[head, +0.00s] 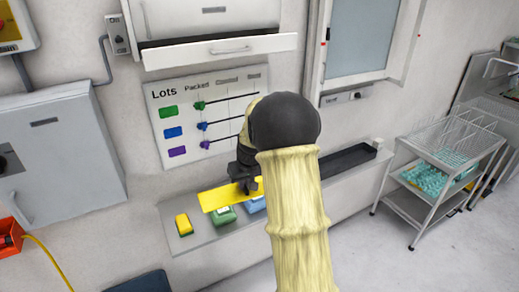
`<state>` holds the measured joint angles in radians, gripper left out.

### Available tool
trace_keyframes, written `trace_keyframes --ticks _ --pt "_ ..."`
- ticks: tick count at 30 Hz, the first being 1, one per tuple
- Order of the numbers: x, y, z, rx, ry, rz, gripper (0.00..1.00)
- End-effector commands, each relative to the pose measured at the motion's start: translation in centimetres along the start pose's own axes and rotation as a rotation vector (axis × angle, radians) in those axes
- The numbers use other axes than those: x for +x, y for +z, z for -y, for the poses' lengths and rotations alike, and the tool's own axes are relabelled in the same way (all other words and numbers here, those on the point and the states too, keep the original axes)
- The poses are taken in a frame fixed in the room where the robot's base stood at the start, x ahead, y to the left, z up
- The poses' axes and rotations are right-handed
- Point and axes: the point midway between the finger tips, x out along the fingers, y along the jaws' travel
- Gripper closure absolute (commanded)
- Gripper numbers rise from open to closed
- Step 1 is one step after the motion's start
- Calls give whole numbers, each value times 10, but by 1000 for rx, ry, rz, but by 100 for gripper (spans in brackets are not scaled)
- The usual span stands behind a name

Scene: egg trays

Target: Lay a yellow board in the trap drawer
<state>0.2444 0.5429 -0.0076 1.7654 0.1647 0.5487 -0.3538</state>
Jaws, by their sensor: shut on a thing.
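A yellow board (217,198) is held level over the narrow ledge (205,235) by the wall. My gripper (252,186) is shut on the yellow board near its right end; the fingertips are partly hidden by my arm. A white drawer (222,50) with a bar handle is pulled out at the top, under a wall unit; its inside shows only as a dark gap. I cannot tell from the picture whether it is the trap drawer.
On the ledge are a yellow block (184,224), a green block (222,216), a blue block (256,205) and a long dark tray (350,160). A lots board (180,108) hangs above. A wire cart (440,150) stands right. A grey cabinet (58,140) is left.

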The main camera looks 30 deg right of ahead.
Motion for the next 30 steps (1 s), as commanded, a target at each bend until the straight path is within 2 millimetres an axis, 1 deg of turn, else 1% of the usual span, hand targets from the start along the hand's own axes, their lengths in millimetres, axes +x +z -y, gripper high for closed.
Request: trace_keyframes --ticks 1,2,3,5,6,8,9,11,12,15,18,21,24,30 --pt "24 10 11 -2 -4 12 100" --pt "36 15 16 -1 -3 11 100" --pt "53 22 23 -2 -2 11 100" --pt "77 35 33 -3 -1 13 100" --pt "92 44 40 -4 0 13 100" --pt "114 60 51 -6 1 14 100" --pt "128 71 58 -7 1 15 100" --pt "147 89 70 -11 2 15 100" --pt "160 102 76 -12 3 16 100" --pt "186 134 94 -18 4 16 100" --pt "202 160 105 -22 6 12 100" --pt "209 173 112 -25 7 6 100" --pt "211 177 114 -26 8 2 100" --pt "211 176 113 -26 8 1 100"
